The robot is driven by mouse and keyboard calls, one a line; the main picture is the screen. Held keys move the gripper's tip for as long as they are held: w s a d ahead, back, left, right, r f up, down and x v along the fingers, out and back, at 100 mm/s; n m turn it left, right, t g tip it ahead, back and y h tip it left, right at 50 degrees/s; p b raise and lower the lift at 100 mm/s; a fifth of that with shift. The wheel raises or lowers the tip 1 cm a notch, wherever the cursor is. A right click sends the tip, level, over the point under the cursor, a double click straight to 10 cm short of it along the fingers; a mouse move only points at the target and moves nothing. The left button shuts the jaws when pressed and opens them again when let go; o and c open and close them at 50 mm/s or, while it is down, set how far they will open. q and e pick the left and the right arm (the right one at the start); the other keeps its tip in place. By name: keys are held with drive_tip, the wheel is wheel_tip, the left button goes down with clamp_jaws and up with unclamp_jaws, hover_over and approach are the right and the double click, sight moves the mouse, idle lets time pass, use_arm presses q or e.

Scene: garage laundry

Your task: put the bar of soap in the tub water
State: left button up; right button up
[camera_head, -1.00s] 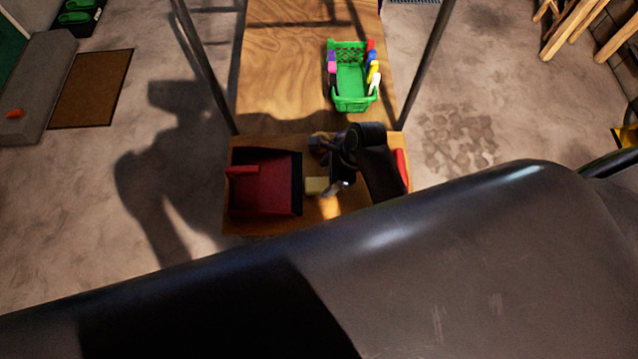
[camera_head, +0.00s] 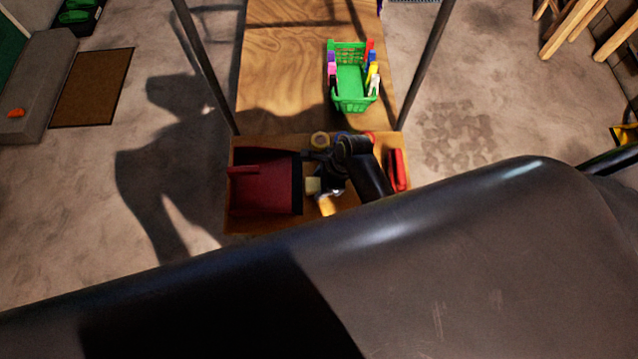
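A small pale yellow block that looks like the bar of soap (camera_head: 313,185) is on the wooden lower shelf (camera_head: 240,222), just right of the red dustpan. My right gripper (camera_head: 325,187) is at the soap's right side and hides part of it. Its dark fingers are small and shadowed, so I cannot tell whether they are open or closed on the soap. My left gripper is not in view. I see no tub and no water in this view.
The red dustpan (camera_head: 265,180) fills the shelf's left. A tape roll (camera_head: 320,140) lies behind my gripper, and a red object (camera_head: 398,170) lies to its right. A green basket (camera_head: 351,98) with colourful pegs stands on the wooden board behind. A large dark surface covers the foreground.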

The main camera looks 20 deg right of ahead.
drive_tip(key=c, duration=0.7)
drive_tip(key=shift+o, duration=0.2)
drive_tip(key=shift+r, duration=0.1)
